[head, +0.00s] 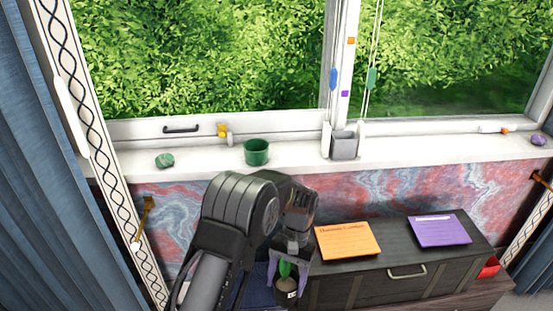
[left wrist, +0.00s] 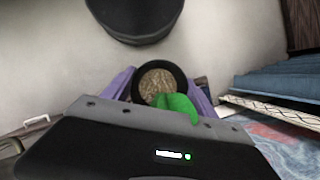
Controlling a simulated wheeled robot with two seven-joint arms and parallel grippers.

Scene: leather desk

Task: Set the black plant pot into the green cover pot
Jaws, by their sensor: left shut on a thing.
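The green cover pot (head: 256,152) stands upright on the white window sill, and its open top shows. My left gripper (head: 287,284) is low in front of the sill, below and a little right of the cover pot. Its purple fingers are shut on the black plant pot (head: 286,296), which holds a green plant and has a small white label. In the left wrist view the black plant pot (left wrist: 160,82) sits between the purple fingers, with brown soil and a green leaf showing. The cover pot is not seen in that view. My right gripper is in neither view.
The sill (head: 205,153) also bears a green stone (head: 164,160) to the left and a grey square container (head: 344,146) to the right. A dark chest (head: 390,275) with an orange card (head: 347,240) and a purple card (head: 439,230) stands right of my gripper.

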